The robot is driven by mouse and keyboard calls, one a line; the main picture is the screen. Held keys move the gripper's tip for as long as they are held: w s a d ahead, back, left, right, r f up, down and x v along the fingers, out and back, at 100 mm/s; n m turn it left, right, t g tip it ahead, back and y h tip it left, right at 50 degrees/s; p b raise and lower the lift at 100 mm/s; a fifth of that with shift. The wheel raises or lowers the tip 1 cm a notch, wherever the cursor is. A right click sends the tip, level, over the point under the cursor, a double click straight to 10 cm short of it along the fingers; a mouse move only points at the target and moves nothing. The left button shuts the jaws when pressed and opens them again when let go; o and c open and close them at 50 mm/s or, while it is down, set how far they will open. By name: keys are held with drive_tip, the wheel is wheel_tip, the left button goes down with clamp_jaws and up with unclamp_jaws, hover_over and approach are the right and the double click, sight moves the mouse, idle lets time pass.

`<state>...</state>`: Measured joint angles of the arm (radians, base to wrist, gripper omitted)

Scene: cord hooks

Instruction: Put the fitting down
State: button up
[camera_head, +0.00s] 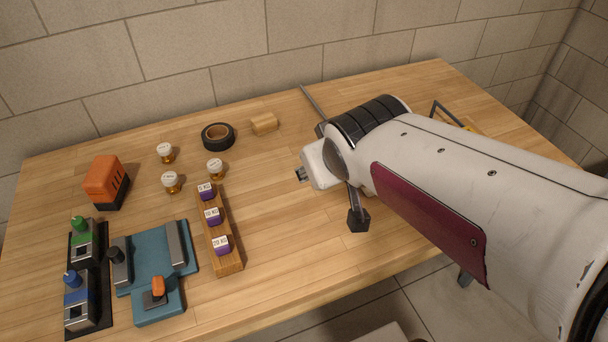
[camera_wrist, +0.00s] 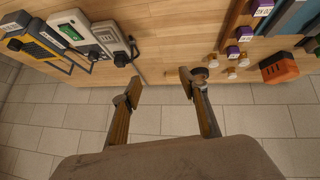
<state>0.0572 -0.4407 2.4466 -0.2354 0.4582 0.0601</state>
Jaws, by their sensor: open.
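I cannot tell for certain which thing is the fitting. In the wrist view my gripper (camera_wrist: 160,92) is open, its two fingers wide apart. Nothing is held between them; the table's edge and tiles show through the gap. In the head view my white arm hides most of the gripper. A dark block on a short stem (camera_head: 358,219) shows below the arm; I cannot tell what it belongs to. Three white-topped brass pieces (camera_head: 171,182) stand upright on the table, left of my arm. A small wooden block (camera_head: 264,123) lies beside a black tape roll (camera_head: 217,135).
A wooden rack (camera_head: 229,264) holds purple labelled blocks. A teal fixture (camera_head: 184,232), an orange box (camera_head: 104,182) and two button units are at the left. A thin rod (camera_wrist: 140,74) and several instruments, one with a green display (camera_wrist: 72,32), show in the wrist view. Bare table lies right of the rack.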

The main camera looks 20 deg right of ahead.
drive_tip(key=s+a+g+y, duration=0.1)
drive_tip(key=s+a, duration=0.3)
drive_tip(key=s, duration=0.9)
drive_tip(key=shift+a+f+m+g+y, duration=0.2)
drive_tip(key=shift+a+m+g+y, duration=0.15)
drive_tip(key=shift+g, duration=0.25)
drive_tip(key=shift+o, duration=0.7)
drive_tip(key=shift+a, duration=0.1)
drive_tip(key=w+a+r+n+t+y, duration=0.15)
drive_tip(key=w+a, duration=0.35)
drive_tip(key=w, duration=0.5)
drive_tip(key=w+a+r+t+y, duration=0.1)
drive_tip(key=w+a+r+y, duration=0.15)
drive_tip(key=w+a, duration=0.45)
drive_tip(key=m+t+h, duration=0.3)
drive_tip(key=t, duration=0.2)
hover_over(166, 154)
drive_tip(key=s, duration=0.7)
wheel_tip(166, 154, down, 11)
drive_tip(key=f+h, duration=0.1)
drive_tip(key=f, duration=0.2)
drive_tip(key=w+a+f+h, duration=0.1)
drive_tip(key=f, duration=0.3)
drive_tip(key=f+m+h, duration=0.1)
drive_tip(key=f, duration=0.3)
drive_tip(key=shift+w+a+f+h, duration=0.1)
drive_tip(key=shift+w+a+h, duration=0.15)
drive_tip(key=shift+h, duration=0.1)
drive_tip(key=shift+s+f, duration=0.1)
drive_tip(key=shift+f, duration=0.55)
